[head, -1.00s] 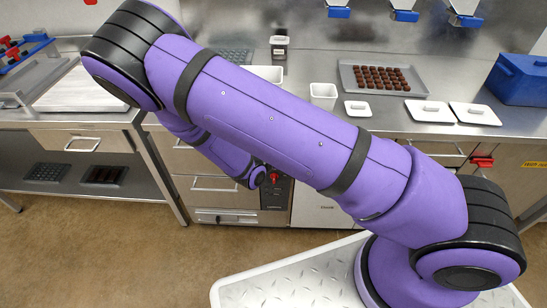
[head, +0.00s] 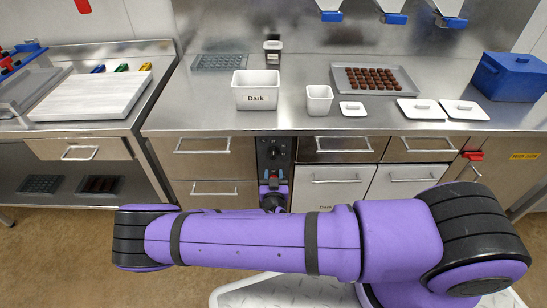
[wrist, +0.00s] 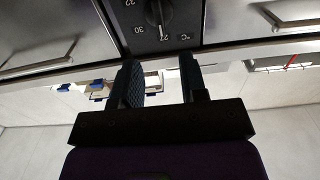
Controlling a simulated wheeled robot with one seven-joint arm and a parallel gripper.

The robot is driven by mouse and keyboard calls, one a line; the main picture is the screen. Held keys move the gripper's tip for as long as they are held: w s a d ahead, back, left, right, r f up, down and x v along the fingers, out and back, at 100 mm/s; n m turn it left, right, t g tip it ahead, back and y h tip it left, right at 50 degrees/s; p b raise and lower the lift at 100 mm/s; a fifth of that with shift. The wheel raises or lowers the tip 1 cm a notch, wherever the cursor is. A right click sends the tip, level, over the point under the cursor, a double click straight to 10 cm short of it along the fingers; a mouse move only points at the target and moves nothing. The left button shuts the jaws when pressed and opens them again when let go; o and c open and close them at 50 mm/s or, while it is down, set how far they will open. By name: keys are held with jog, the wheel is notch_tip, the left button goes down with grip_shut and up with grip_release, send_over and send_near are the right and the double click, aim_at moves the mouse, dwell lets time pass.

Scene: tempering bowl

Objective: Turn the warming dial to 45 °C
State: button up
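The warming dial (head: 273,152) is a round black knob on a narrow dark control panel between the steel drawers. It shows close up at the top of the wrist view (wrist: 158,12), partly cut off by the frame edge. My gripper (head: 273,184) is in front of the panel, below the dial. In the wrist view my gripper (wrist: 158,64) has two dark fingers apart with nothing between them, short of the dial.
A white tub labelled Dark (head: 256,100), a small white tub (head: 319,101) and a tray of chocolates (head: 340,75) stand on the counter above. Steel drawers (head: 202,146) flank the panel. A red-handled latch (head: 473,156) is at the right.

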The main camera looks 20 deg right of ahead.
aim_at(274, 155)
jog(key=x, duration=0.9)
jog(key=shift+w+d, duration=0.1)
jog(key=shift+w, duration=0.1)
jog(key=shift+c, duration=0.4)
grip_shut()
